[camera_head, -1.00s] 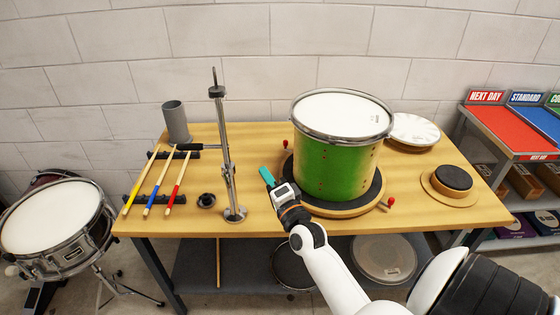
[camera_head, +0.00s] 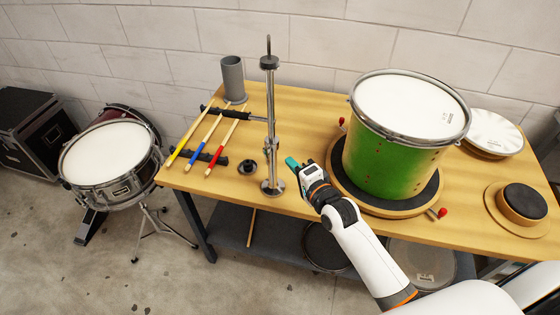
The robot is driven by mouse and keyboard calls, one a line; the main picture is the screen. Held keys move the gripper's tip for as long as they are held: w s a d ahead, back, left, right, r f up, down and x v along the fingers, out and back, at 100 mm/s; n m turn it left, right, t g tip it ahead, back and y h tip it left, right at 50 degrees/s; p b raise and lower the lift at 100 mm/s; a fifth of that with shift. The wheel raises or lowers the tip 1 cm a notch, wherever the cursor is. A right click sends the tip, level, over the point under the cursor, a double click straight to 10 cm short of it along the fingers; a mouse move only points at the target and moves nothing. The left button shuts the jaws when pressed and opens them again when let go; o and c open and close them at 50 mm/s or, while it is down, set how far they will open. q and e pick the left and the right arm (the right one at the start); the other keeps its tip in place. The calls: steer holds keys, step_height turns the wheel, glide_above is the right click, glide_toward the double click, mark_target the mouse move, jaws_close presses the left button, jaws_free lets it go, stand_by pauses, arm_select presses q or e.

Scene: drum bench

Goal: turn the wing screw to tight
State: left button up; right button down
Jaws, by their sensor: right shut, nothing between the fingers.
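The metal stand (camera_head: 271,120) rises upright from a round base on the wooden bench. A small collar or clamp (camera_head: 269,148) sits on its lower pole; I cannot make out the wing screw's shape or how tight it is. My right gripper (camera_head: 291,163) is shut and empty, with teal fingertips pointing at the lower pole from the right. It appears close beside the pole, but I cannot tell whether it touches. My left gripper is not in view.
A green drum (camera_head: 390,160) on a round turntable stands right of the gripper. Drumsticks (camera_head: 205,135) lie on a rack at left, near a grey cup (camera_head: 233,80). A black knob-like piece (camera_head: 247,168) lies left of the stand's base. Bare bench (camera_head: 312,110) shows behind.

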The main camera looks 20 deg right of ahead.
mark_target(270, 159)
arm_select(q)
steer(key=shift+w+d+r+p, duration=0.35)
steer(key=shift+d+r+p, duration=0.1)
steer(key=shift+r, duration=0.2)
arm_select(e)
steer(key=a, duration=0.1)
steer(key=w+a, duration=0.2)
steer(key=shift+a+f, duration=0.15)
steer(key=shift+f, duration=0.2)
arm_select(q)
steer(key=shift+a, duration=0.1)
arm_select(e)
steer(key=shift+s, duration=0.1)
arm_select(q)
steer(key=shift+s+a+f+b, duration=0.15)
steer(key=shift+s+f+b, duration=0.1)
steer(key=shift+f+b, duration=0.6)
arm_select(e)
steer(key=shift+a+f+m+t, duration=0.1)
steer(key=shift+a+m+t, duration=0.2)
steer(key=shift+m, duration=0.1)
